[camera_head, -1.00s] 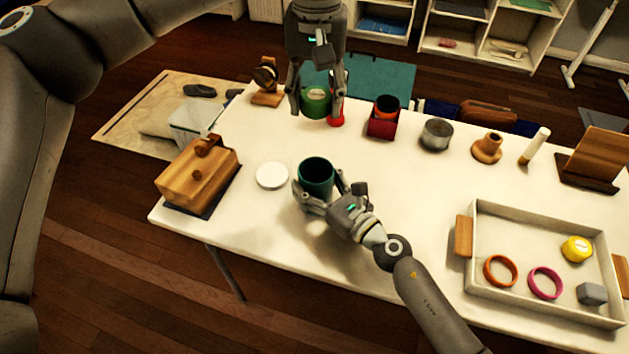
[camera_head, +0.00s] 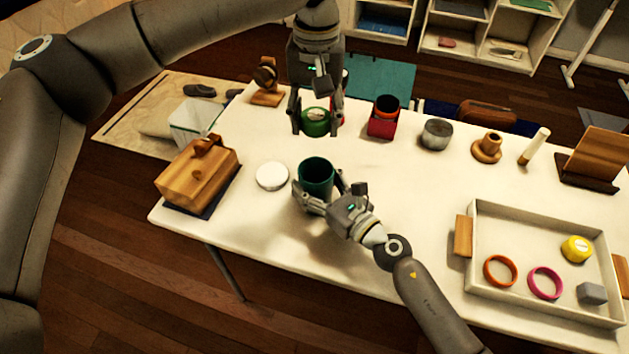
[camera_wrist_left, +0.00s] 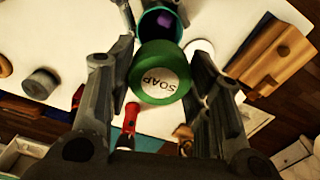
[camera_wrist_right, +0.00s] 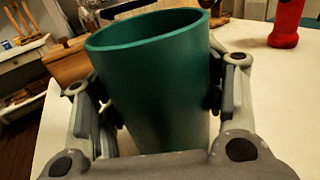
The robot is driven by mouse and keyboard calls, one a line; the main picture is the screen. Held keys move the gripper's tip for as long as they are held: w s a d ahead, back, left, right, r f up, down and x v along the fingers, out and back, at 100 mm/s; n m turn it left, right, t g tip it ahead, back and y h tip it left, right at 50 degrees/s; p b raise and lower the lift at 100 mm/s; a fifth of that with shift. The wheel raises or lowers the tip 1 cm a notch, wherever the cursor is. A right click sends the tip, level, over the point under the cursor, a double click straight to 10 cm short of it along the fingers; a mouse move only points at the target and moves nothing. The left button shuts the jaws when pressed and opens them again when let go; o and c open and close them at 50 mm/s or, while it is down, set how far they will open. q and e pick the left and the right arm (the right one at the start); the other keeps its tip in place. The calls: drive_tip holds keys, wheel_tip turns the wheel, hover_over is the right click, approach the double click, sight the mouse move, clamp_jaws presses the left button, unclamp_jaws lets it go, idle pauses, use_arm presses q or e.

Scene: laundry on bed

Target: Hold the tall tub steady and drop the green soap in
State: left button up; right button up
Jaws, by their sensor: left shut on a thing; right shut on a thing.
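The green soap (camera_head: 316,122) is a round piece with a pale "SOAP" label, clear in the left wrist view (camera_wrist_left: 143,62). My left gripper (camera_head: 317,130) is shut on it, a finger on each side, behind the tub in the head view. The tall tub (camera_head: 317,170) is dark teal, upright and open at the top. My right gripper (camera_head: 319,188) is shut around the tub's sides, as the right wrist view shows with the tub (camera_wrist_right: 150,85) between the fingers. The left wrist view shows something purple (camera_wrist_left: 166,22) inside the tub (camera_wrist_left: 147,27).
A white disc (camera_head: 272,176) and a wooden box (camera_head: 195,178) lie left of the tub. A red object (camera_wrist_right: 287,22) stands behind it. A red box (camera_head: 383,126) and grey tin (camera_head: 437,134) stand along the back. A tray (camera_head: 465,280) is at right.

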sight(316, 115)
use_arm(q)
wheel_tip(316, 115, down, 9)
idle(1.0)
drive_tip(key=shift+r, duration=0.1)
drive_tip(key=o, duration=1.1)
wheel_tip(316, 115, up, 12)
drive_tip(key=shift+r, duration=0.1)
